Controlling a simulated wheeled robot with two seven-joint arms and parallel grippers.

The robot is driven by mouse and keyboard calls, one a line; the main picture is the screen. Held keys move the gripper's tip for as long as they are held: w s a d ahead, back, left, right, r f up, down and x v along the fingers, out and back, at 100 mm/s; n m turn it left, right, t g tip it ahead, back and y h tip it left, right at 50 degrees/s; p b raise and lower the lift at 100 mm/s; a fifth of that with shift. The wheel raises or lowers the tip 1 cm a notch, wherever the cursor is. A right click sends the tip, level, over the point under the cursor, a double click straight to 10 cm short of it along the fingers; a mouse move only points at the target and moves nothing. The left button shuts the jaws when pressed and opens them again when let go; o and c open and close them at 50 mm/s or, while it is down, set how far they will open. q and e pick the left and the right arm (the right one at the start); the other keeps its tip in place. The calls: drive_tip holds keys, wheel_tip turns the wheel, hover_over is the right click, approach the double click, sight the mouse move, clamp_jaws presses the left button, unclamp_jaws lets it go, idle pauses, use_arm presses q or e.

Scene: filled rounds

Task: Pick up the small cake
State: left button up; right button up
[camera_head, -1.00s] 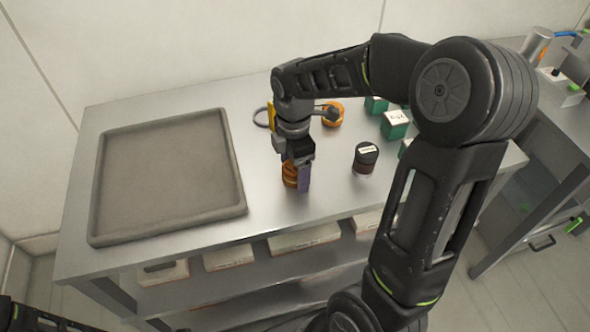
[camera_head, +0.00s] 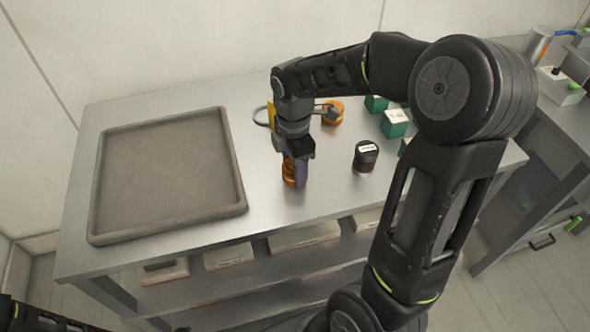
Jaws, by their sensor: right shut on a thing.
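The small cake (camera_head: 288,172) is a round orange-brown piece on the metal table, right of the tray. My right gripper (camera_head: 294,174) points down over it and is shut on it; a purple-grey finger covers its right side. I cannot tell whether the cake still touches the table. A part of my left arm shows dark at the lower left corner; its gripper is out of view.
A grey, empty tray (camera_head: 240,190) lies on the left of the table. A dark jar (camera_head: 365,156) with a labelled lid stands to the right. An orange round thing (camera_head: 333,112) and several green boxes (camera_head: 394,123) are farther back. The table's front centre is clear.

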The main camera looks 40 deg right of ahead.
drive_tip(key=shift+c, duration=1.1)
drive_tip(key=shift+r, duration=0.15)
wheel_tip(320, 180, up, 10)
drive_tip(key=shift+f+b, duration=0.1)
drive_tip(key=shift+b, duration=0.25)
